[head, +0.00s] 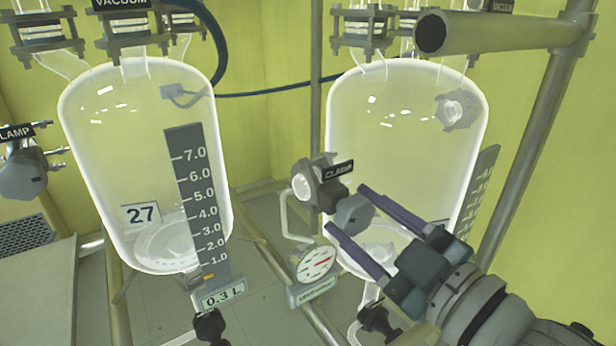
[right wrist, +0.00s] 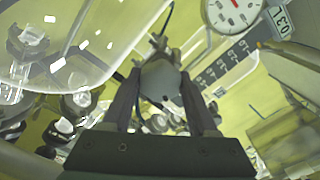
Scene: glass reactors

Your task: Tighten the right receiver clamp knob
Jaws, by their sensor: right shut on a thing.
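The right receiver (head: 405,130) is a clear glass vessel on the right side of the head view. Its clamp (head: 318,185), labelled "CLAMP", sits at the vessel's left side. The grey clamp knob (head: 353,215) faces me from that clamp. My right gripper (head: 347,209) reaches in from the lower right with one finger on each side of the knob, shut on it. In the right wrist view the knob (right wrist: 160,82) sits between the two fingertips. The knob's far side and its thread are hidden. My left gripper is in neither view.
A left receiver (head: 140,150) bears a "27" tag and a volume scale (head: 197,200). Another clamp knob (head: 22,178) is at far left. A dial gauge (head: 317,263) hangs just below the right clamp. A thick metal pipe (head: 500,33) crosses at upper right.

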